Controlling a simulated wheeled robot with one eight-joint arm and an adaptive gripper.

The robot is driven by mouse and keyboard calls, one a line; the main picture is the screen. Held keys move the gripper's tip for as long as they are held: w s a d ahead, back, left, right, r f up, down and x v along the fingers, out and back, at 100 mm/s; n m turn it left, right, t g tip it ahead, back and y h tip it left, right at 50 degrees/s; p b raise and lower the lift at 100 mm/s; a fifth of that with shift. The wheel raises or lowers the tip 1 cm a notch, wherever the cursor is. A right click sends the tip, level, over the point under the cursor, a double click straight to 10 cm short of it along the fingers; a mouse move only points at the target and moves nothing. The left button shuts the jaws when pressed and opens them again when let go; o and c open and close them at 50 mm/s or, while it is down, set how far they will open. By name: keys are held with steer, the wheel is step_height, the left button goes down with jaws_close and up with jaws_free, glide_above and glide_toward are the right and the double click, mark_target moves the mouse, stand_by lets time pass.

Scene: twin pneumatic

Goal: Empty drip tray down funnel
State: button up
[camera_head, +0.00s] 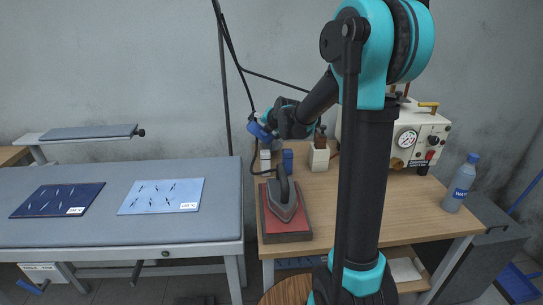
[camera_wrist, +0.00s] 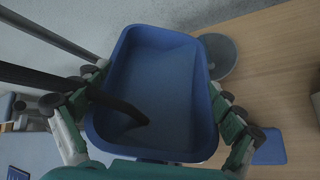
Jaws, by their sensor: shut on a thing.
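The drip tray (camera_wrist: 185,70) is a blue rectangular tray with rounded corners, seen from above in the wrist view. My gripper (camera_wrist: 160,84) is shut on it, with a finger at each side wall. A dark curved strip (camera_wrist: 122,104) crosses the tray's left part; I cannot tell whether it is inside or in front. No liquid can be made out. In the head view my gripper (camera_head: 268,125) and the blue tray (camera_head: 257,130) are above the wooden table's back left corner. A grey round thing (camera_wrist: 219,54) shows beside the tray; I cannot tell whether it is the funnel.
An iron (camera_head: 283,203) stands on a red pad near the table's front left. A blue block (camera_head: 287,160) and a white holder (camera_head: 319,160) stand behind it. Black hoses (camera_head: 225,75) hang near my gripper. A bottle (camera_head: 458,187) stands at the right.

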steer(key=shift+d, duration=0.15)
stand_by(0.6)
steer(key=shift+w+d+r+m+g+y+p, duration=0.3)
steer(key=shift+d+r+m+y, duration=0.2)
steer(key=shift+y, duration=0.2)
stand_by(1.6)
steer(key=shift+w+d+f+m+g+y, duration=0.3)
steer(key=shift+d+f+m+y, duration=0.15)
steer(key=shift+d+y, duration=0.2)
steer(key=shift+w+d+f+m+g+y, duration=0.2)
steer(key=shift+w+d+f+m+y, duration=0.1)
steer(key=shift+d+m+y, duration=0.3)
stand_by(3.4)
